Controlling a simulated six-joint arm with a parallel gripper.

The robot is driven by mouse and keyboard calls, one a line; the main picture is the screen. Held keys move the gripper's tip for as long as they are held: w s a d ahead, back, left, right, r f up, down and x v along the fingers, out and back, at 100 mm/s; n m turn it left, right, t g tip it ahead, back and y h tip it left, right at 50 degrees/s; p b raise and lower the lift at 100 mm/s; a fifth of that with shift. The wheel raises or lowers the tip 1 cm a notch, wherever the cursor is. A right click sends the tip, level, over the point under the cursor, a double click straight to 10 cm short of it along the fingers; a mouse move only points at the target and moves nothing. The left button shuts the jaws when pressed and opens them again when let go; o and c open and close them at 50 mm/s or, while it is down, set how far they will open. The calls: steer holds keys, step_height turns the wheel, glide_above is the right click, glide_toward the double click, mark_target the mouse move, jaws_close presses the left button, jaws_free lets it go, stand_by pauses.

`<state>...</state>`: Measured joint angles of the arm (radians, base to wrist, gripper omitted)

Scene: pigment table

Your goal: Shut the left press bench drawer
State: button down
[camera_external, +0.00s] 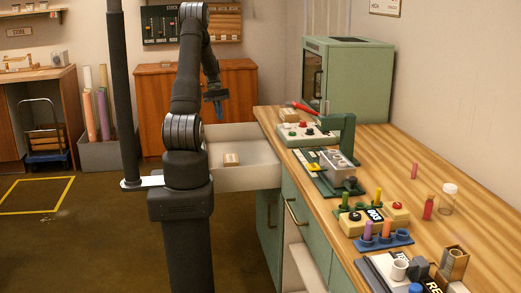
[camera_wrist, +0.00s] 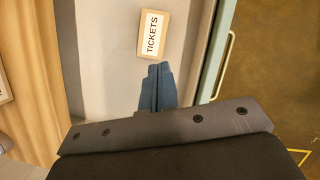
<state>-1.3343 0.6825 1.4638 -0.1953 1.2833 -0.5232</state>
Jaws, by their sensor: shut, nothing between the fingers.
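The left press bench drawer (camera_external: 248,178) is pulled far out from the far end of the bench. A small box labelled TICKETS (camera_external: 231,159) lies inside it. My gripper (camera_external: 217,108) is above the drawer, shut and empty, with its blue fingers pointing down. In the wrist view the gripper (camera_wrist: 160,68) shows over the pale drawer floor (camera_wrist: 105,60), just beside the TICKETS box (camera_wrist: 153,34). The green drawer front (camera_wrist: 212,60) and its handle (camera_wrist: 226,62) are right of the fingers. My arm hides part of the drawer in the external view.
The wooden bench top (camera_external: 440,170) carries a green press (camera_external: 335,165), a control box (camera_external: 305,133), a rack of coloured pegs (camera_external: 383,241) and a glass jar (camera_external: 447,200). A green cabinet (camera_external: 350,75) stands at the back. The floor (camera_external: 100,230) left of the drawer is clear.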

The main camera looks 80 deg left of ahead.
steer(key=s+d+r+n+t+y, duration=0.1)
steer(key=s+d+n+t, duration=0.4)
steer(key=s, duration=0.4)
steer(key=s+d+r+n+t+y, duration=0.1)
steer(key=s+d+n+t+y, duration=0.2)
steer(key=s+t, duration=0.45)
steer(key=s+d+r+n+t, duration=0.1)
steer(key=s+d+n+t, duration=0.4)
steer(key=s, duration=0.6)
step_height(320, 180, down, 22)
steer(key=a, duration=0.1)
steer(key=w, duration=1.4)
steer(key=shift+w+n+g, duration=0.25)
steer(key=shift+n+g, duration=0.15)
steer(key=shift+g, duration=0.05)
steer(key=shift+w, duration=0.1)
steer(key=w, duration=3)
steer(key=shift+w, duration=0.8)
steer(key=shift+w+r, duration=0.1)
steer(key=shift+w, duration=0.05)
steer(key=shift+a, duration=0.1)
